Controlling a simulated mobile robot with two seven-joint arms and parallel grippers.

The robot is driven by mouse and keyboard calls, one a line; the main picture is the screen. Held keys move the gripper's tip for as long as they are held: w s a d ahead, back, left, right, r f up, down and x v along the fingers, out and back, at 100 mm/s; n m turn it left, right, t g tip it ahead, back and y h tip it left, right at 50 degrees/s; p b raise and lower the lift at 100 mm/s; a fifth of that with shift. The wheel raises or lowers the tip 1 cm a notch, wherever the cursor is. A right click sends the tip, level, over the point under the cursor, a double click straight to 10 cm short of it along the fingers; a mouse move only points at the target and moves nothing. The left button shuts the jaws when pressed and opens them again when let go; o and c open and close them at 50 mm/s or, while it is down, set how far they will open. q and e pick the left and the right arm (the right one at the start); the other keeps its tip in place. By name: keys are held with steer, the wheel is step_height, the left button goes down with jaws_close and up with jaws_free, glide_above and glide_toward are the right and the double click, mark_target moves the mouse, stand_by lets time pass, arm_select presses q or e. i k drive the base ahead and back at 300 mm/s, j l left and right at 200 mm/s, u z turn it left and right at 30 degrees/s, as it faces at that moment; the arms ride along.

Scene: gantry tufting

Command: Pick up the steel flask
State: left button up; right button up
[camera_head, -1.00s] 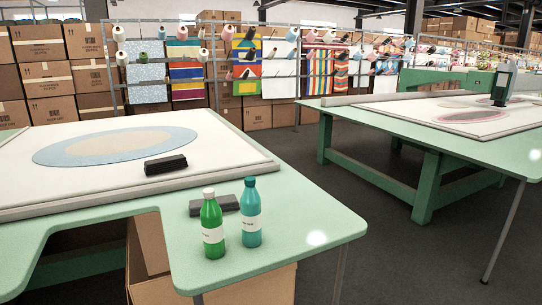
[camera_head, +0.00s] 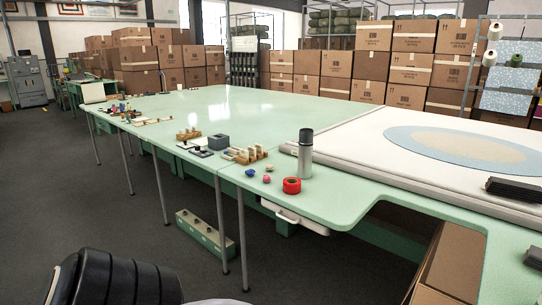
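The steel flask (camera_head: 305,158) stands upright on the near part of the long pale green table (camera_head: 341,196). It has a silver body and a dark grey cap. It stands just left of the white framed panel's near corner. Nothing is touching it that I can see. Neither of my grippers shows in the head view. A black ribbed rounded part at the bottom left looks like one of my arm links.
A red tape roll (camera_head: 292,186) lies just in front of the flask, with a blue lump (camera_head: 250,173) and small pink pieces to its left. Wooden blocks (camera_head: 250,154) stand behind these. The white panel (camera_head: 385,150) fills the right. Dark floor lies at left.

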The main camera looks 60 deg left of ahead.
mark_target(306, 134)
steer(key=k+u, duration=0.2)
steer(key=u, duration=1.5)
steer(key=i, duration=0.2)
